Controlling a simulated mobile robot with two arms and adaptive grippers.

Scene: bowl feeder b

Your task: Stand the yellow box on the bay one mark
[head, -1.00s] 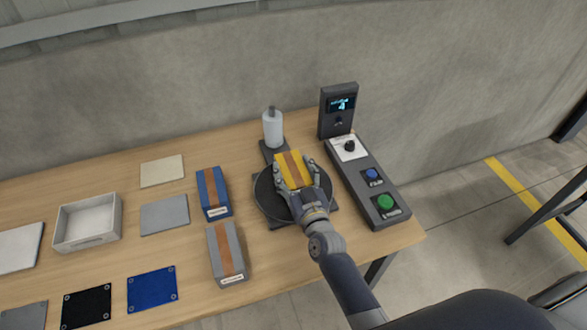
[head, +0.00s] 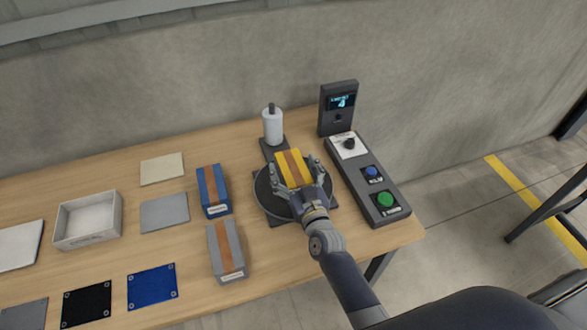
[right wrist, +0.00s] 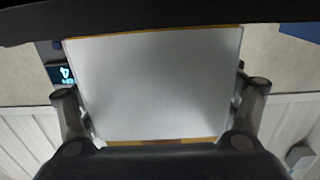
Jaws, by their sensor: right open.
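The yellow box (head: 290,158) with a brown band is on the round black turntable (head: 266,207) in the head view. My right gripper (head: 296,170) is open, with a finger on either side of the box. In the right wrist view, a pale flat face of the box (right wrist: 155,85) with yellow edges fills the middle, between the open fingers (right wrist: 160,105). I cannot tell whether either finger touches it. No bay number is readable, so I cannot tell which mark is bay one. My left gripper is not in view.
A blue box (head: 214,190) and a grey box (head: 226,250) stand left of the turntable. A white bottle (head: 272,127) is behind it. A control panel (head: 365,180) and display (head: 338,108) are at right. Flat mats (head: 152,288) and a white tray (head: 88,220) are farther left.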

